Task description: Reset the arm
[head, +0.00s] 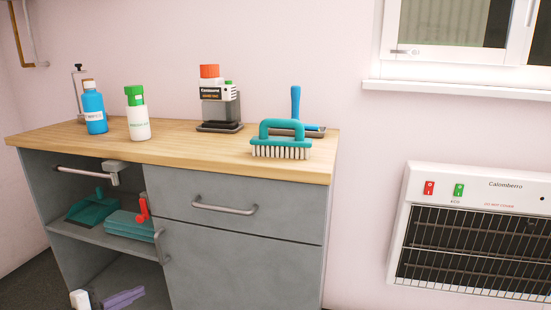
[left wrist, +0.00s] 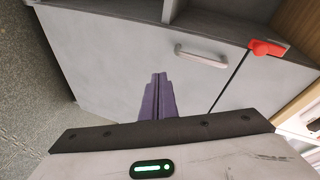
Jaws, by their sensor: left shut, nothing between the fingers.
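My left gripper (head: 138,295) shows at the lower left of the head view, low in front of the open lower part of the grey cabinet (head: 240,255). Its purple fingers point to the right, and the white body is at their left. In the left wrist view the two purple fingers (left wrist: 158,84) lie together, shut and empty. Beyond them is a grey cabinet door with a metal handle (left wrist: 201,55). My right gripper is in neither view.
The wooden top (head: 180,155) holds a blue bottle (head: 94,112), a white-green bottle (head: 138,118), an orange-capped container (head: 220,105) and a teal brush (head: 281,140). A teal dustpan (head: 86,207) and teal stack (head: 130,226) are on the shelf. A heater (head: 475,225) is at right.

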